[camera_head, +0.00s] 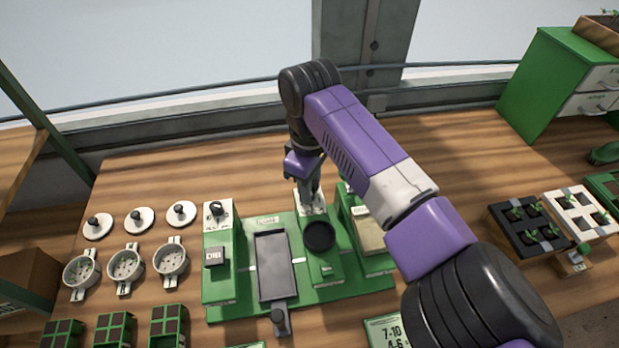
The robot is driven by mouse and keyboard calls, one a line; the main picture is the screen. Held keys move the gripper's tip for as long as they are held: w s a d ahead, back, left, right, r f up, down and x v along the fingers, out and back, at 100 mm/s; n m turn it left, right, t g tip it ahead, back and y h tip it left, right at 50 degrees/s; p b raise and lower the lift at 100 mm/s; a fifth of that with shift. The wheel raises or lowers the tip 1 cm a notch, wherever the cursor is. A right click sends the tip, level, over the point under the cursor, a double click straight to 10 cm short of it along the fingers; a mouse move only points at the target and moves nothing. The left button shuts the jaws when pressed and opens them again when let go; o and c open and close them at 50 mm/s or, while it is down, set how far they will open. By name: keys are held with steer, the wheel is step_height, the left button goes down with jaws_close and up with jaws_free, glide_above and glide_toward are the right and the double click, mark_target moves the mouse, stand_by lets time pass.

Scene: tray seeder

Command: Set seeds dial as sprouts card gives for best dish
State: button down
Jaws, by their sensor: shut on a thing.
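My gripper (312,192) points down at a small white panel (314,210) at the back of the green seeder (225,285). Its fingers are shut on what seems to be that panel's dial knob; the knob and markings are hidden. Another white panel with a black knob (217,211) stands at the seeder's left back. Three white round dishes (125,268) with green specks stand at the left; I cannot compare their sprouts. A green-edged card (385,330) at the front shows "7-10" and "4-6", partly hidden by my arm.
White lids with dark knobs (139,220) lie behind the dishes. Dark-filled green trays (114,328) stand at the front left. A black seedling tray (526,228) and a white one (578,213) stand at right. The seeder holds a grey tray (273,263) and a black cup (319,236).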

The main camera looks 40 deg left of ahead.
steer(key=shift+m+p, duration=0.9)
steer(key=shift+m, duration=0.6)
steer(key=c, duration=1.2)
jaws_free()
steer(key=shift+r+b, duration=0.7)
steer(key=shift+r, duration=3.2)
